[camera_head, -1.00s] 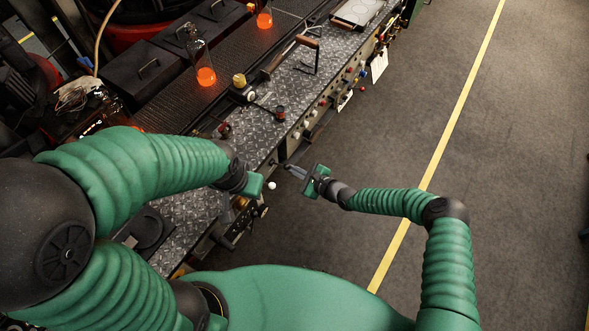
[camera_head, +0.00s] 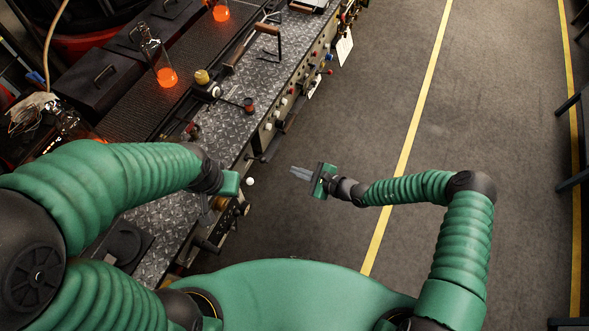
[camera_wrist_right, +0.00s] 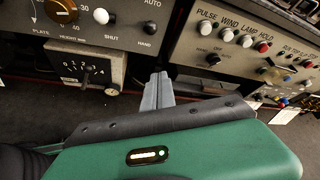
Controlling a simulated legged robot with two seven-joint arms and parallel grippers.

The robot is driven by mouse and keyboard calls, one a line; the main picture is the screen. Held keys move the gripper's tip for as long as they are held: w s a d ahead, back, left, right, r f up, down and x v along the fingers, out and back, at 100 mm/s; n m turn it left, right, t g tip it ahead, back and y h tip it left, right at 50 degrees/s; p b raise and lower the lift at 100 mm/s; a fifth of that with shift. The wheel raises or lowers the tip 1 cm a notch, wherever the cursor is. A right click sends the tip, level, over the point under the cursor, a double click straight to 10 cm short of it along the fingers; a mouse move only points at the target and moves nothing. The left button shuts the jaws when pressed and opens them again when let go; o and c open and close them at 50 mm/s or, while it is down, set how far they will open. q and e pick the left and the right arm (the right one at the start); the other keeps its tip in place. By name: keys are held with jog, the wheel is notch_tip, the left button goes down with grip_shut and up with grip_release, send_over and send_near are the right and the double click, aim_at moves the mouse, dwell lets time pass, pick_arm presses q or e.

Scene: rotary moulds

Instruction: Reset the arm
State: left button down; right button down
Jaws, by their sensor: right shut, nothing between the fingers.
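My right gripper (camera_head: 300,173) is out over the dark floor, to the right of the machine's front panel, with its grey fingers together and pointing left toward the panel. Nothing shows between them. In the right wrist view the shut fingers (camera_wrist_right: 158,92) stand in front of two control panels, apart from them as far as I can tell. My left arm reaches over the metal worktop from the left. The green end of the left arm (camera_head: 230,184) shows at the worktop's edge, but its fingers are hidden.
The tread-plate worktop (camera_head: 228,122) runs diagonally, with a lever handle, a yellow knob and glowing orange flasks (camera_head: 167,77) behind. A white ball knob (camera_head: 250,181) sticks out near my left arm. A knobbed panel (camera_wrist_right: 227,45) faces the right wrist. Floor right of the machine is clear.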

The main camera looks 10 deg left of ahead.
jog(key=s+d+r+n+g+h, duration=0.2)
jog(key=s+r+n+g, duration=0.1)
jog(key=s+r+n, duration=0.15)
jog(key=s+d+r+n+g+h, duration=0.1)
jog(key=s+d+r+n+g, duration=0.2)
jog(key=s+n, duration=0.3)
jog(key=s+d+r+n+t+h, duration=0.1)
jog(key=s+d+r+n+h, duration=0.2)
jog(key=d+r, duration=0.4)
jog(key=s+d+r+n+t+h, duration=0.1)
jog(key=s+d+r+n+h, duration=0.3)
jog(key=d+r, duration=0.4)
jog(key=s+d+h, duration=0.1)
jog(key=d, duration=0.2)
jog(key=shift+r+h, duration=0.15)
jog(key=shift+h, duration=0.15)
jog(key=shift+s+a+r, duration=0.1)
jog(key=shift+a, duration=0.05)
